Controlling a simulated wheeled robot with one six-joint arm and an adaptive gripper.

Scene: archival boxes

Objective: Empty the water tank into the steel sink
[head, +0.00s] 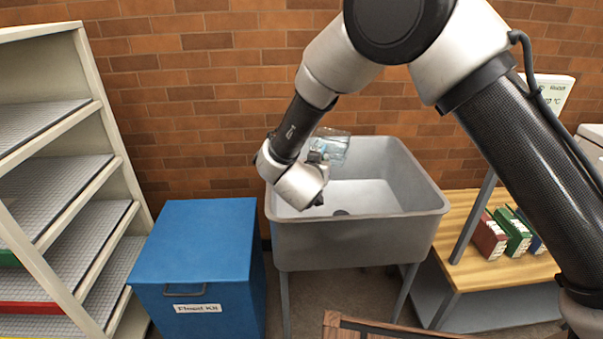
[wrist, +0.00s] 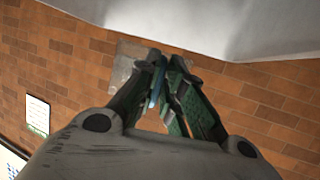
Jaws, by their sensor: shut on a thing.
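The water tank (head: 334,146) is a clear, pale blue container. It is held tilted over the back left part of the steel sink (head: 352,240), near the brick wall. My gripper (head: 317,157) is shut on it, and my wrist partly hides it. In the wrist view my gripper's fingers (wrist: 166,66) close on a thin bluish edge, and the tank's translucent body (wrist: 126,66) shows beside them. The grey sink (wrist: 215,25) fills the top of that view. I cannot tell how much water is in the tank.
A blue box labelled "Flood Kit" (head: 200,255) stands left of the sink, and a shelf unit (head: 118,145) stands further left. A brick wall (head: 200,110) is close behind the sink.

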